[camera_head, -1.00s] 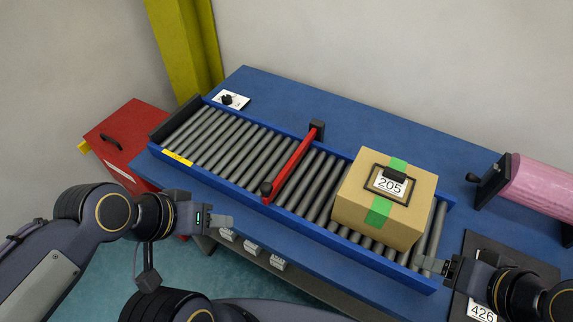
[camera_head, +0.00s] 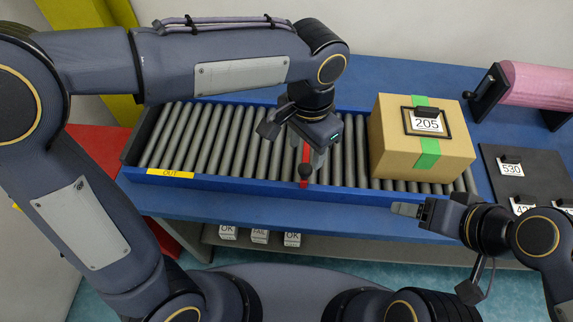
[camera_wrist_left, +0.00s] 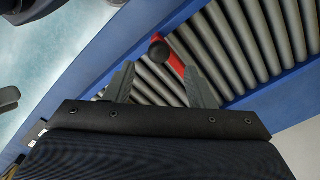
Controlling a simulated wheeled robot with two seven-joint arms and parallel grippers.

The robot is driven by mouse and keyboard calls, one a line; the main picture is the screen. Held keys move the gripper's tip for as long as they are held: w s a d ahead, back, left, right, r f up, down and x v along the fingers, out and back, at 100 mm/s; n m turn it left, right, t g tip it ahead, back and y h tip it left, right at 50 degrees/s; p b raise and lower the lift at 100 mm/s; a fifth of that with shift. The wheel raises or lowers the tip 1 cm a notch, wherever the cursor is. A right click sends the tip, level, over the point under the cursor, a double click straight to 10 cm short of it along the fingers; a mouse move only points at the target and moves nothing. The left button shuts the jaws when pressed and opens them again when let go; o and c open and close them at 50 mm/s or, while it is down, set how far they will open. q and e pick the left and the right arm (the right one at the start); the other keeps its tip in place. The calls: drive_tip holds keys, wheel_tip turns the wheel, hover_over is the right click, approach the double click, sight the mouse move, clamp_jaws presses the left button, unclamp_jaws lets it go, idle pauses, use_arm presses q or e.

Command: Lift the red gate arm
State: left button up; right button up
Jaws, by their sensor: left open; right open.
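The red gate arm (camera_head: 304,163) lies down across the roller conveyor, with a dark round knob at its near end. My left gripper (camera_head: 311,158) is above the arm's near part, pointing down, and covers the rest of the arm in the head view. In the left wrist view, the open fingers (camera_wrist_left: 160,85) show with the red arm (camera_wrist_left: 173,60) and its knob just ahead, between the fingertips. I cannot tell whether they touch. My right gripper (camera_head: 402,209) is open and empty at the conveyor's near side, below the box.
A cardboard box (camera_head: 397,150) labelled 205 sits on the rollers (camera_head: 236,140) right of the gate arm. A dark board (camera_head: 497,165) with number tags and a pink roll (camera_head: 536,84) are at the right. The conveyor left of the gate is clear.

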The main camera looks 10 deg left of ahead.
sight(306, 167)
use_arm(q)
wheel_tip(306, 167, down, 8)
drive_tip(key=shift+d, duration=0.15)
idle(0.3)
drive_tip(key=shift+r, duration=0.1)
clamp_jaws()
